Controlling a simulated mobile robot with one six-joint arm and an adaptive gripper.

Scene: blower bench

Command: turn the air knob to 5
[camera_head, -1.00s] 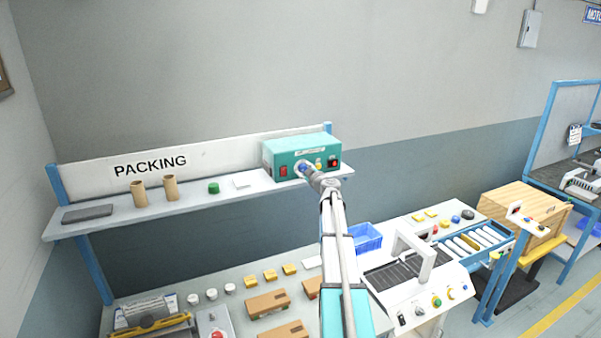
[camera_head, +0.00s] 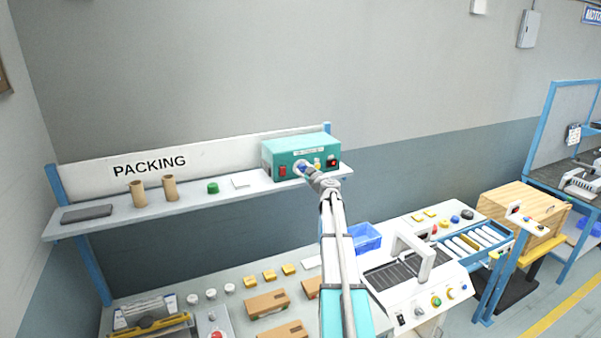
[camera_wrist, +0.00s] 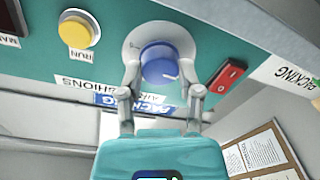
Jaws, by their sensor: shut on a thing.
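The air knob (camera_wrist: 156,56) is a blue round knob on a pale round plate on the teal front panel (camera_wrist: 205,35) in the wrist view. That view is upside down, as the lettering shows. A white pointer mark on the knob slants toward the lower right of the picture. My gripper (camera_wrist: 162,84) has a finger on either side of the knob and is shut on it. The scale numbers cannot be read. In the head view, the teal blower box (camera_head: 285,147) stands on the shelf, and my gripper (camera_head: 304,169) reaches its front and covers most of the knob.
A red rocker switch (camera_wrist: 228,76) sits close beside my finger, and a yellow button (camera_wrist: 76,30) is on the other side. The shelf (camera_head: 105,219) also holds cardboard tubes (camera_head: 139,193) and a green item (camera_head: 213,188). The bench below is crowded; the air above it is free.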

